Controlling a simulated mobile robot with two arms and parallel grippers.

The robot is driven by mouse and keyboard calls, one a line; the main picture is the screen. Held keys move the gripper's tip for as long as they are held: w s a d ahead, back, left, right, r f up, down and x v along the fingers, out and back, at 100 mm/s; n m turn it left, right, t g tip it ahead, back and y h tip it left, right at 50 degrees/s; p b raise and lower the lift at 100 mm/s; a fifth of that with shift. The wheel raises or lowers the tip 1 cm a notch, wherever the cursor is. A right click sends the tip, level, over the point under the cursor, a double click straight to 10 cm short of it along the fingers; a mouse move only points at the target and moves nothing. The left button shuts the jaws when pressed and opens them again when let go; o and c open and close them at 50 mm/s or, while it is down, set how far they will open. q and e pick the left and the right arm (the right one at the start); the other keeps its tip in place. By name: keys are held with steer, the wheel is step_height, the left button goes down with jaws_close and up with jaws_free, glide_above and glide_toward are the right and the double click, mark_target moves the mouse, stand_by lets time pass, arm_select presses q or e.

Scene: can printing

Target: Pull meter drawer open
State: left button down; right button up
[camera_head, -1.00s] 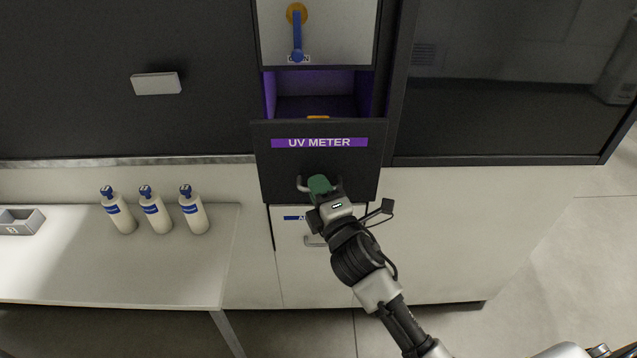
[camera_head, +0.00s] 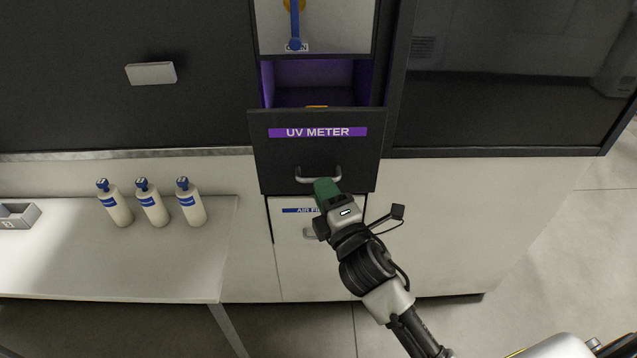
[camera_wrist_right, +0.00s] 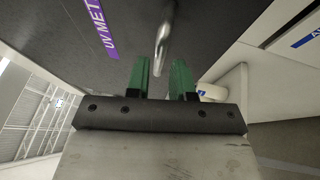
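The UV METER drawer (camera_head: 317,150) stands pulled out of the dark cabinet, and its purple-lit inside shows behind the front. Its metal bar handle (camera_head: 318,176) is on the lower front. My right gripper (camera_head: 325,187) has green fingers and is just below and in front of the handle. An orange item (camera_head: 316,106) shows partly inside the drawer; the front hides the rest. My left gripper is not seen.
Below the drawer is a white panel with a blue label (camera_head: 300,210) and its own handle. Several white bottles with blue caps (camera_head: 152,205) and a grey tray (camera_head: 18,216) stand on the table at left. A blue lever (camera_head: 295,28) hangs above the drawer.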

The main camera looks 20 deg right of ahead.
steer(key=a+b+v, duration=0.1)
steer(key=b+v, duration=0.1)
steer(key=v, duration=0.5)
steer(key=shift+s+d, duration=0.2)
steer(key=shift+d, duration=0.35)
steer(key=shift+f, duration=0.15)
